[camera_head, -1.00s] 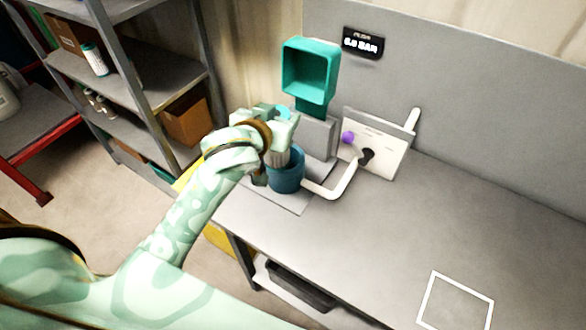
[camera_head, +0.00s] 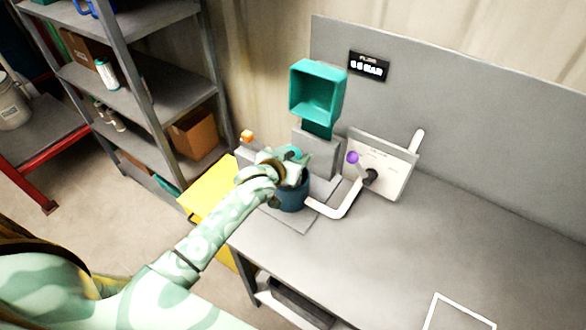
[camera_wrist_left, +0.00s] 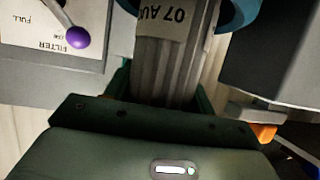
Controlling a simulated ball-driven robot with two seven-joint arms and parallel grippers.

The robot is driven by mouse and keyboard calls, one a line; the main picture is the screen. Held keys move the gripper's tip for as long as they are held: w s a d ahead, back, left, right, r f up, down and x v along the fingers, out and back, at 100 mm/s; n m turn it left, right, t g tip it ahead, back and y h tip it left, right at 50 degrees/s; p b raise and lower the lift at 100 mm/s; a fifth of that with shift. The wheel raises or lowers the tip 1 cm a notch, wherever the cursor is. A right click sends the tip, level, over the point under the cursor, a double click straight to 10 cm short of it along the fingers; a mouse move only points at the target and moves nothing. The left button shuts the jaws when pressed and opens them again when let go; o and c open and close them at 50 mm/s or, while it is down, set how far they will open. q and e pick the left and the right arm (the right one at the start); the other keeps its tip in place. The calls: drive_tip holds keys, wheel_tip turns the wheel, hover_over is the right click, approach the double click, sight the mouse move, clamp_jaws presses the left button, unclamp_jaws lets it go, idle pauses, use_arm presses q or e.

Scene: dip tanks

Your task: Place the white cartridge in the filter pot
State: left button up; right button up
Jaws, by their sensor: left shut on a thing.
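My left gripper (camera_head: 292,174) is directly above the blue filter pot (camera_head: 291,197), close to its mouth. It is shut on the white cartridge, which the hand mostly hides in the head view. In the left wrist view the cartridge (camera_wrist_left: 168,68) is a pale ribbed cylinder with a printed label, between the jaws of the left gripper (camera_wrist_left: 160,100). A piece of blue rim (camera_wrist_left: 240,14) curves beside the cartridge's far end. I cannot tell how far that end is inside the pot. My right gripper is not in view.
A white pipe (camera_head: 336,210) runs from the pot to a white panel (camera_head: 392,168) with a purple-knobbed lever (camera_head: 353,158). A teal hopper (camera_head: 318,95) stands behind the pot. A yellow bin (camera_head: 210,188) is at the left. The bench to the right is mostly clear.

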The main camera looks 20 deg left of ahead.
use_arm(q)
drive_tip(key=shift+f+b, duration=0.5)
drive_tip(key=shift+f, duration=1.4)
drive_tip(key=shift+f, duration=0.15)
drive_tip(key=o, duration=1.4)
drive_tip(key=shift+r, duration=0.2)
drive_tip(key=p+v, duration=0.2)
drive_tip(key=v, duration=1)
drive_tip(key=shift+f, duration=0.1)
